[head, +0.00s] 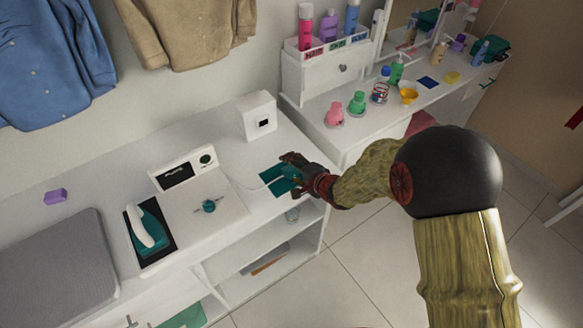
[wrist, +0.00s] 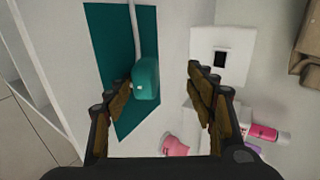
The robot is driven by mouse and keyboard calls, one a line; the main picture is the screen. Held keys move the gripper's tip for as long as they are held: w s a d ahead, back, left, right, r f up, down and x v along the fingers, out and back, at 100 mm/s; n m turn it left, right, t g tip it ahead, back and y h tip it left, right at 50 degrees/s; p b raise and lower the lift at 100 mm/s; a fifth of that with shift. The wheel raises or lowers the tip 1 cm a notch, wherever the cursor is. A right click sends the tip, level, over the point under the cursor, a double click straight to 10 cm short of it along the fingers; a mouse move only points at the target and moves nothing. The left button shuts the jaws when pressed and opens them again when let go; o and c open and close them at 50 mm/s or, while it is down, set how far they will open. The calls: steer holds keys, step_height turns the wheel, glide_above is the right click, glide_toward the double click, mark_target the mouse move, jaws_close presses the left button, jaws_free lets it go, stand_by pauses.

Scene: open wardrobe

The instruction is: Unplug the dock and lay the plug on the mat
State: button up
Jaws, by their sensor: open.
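The teal plug (wrist: 146,78) is at the teal mat (wrist: 103,45) in the wrist view, with its white cable running up from it. My gripper (wrist: 161,80) is open around the plug, which is nearer the left finger; I cannot tell whether they touch. In the head view my gripper (head: 293,174) is low over the mat (head: 270,174) and partly hides the plug. The cable (head: 259,184) leads left toward the white dock (head: 183,172) with a dark screen. The white socket box (head: 257,117) has a dark, empty-looking face, also in the wrist view (wrist: 219,60).
A teal iron (head: 150,235) stands on a dark pad beside the dock. A grey ironing pad (head: 55,275) and a purple block (head: 55,196) are farther left. A shelf with bottles (head: 330,50) and small jars (head: 357,103) stand at right. An open shelf lies below the counter.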

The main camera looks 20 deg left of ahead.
step_height(320, 180, up, 6)
steer(key=s+d+p, duration=0.2)
steer(key=p, duration=0.4)
steer(key=shift+r+p, duration=0.2)
steer(key=shift+p, duration=0.15)
steer(key=shift+d, duration=0.1)
steer(key=s+d+f+n+g+h, duration=0.2)
steer(key=s+d+f+n+h, duration=0.25)
steer(key=d+f, duration=0.35)
steer(key=s+d+r+n+g+h, duration=0.1)
steer(key=s+d+r+n+h, duration=0.3)
steer(key=d, duration=0.5)
steer(key=s+d+r, duration=0.5)
steer(key=s+r, duration=0.1)
steer(key=r, duration=0.4)
steer(key=s+d+r, duration=0.5)
steer(key=s+r, duration=0.1)
steer(key=r, duration=0.4)
steer(key=s+d+r+t, duration=0.1)
steer(key=s+d+r, duration=0.5)
steer(key=r, duration=0.5)
steer(key=shift+s, duration=0.45)
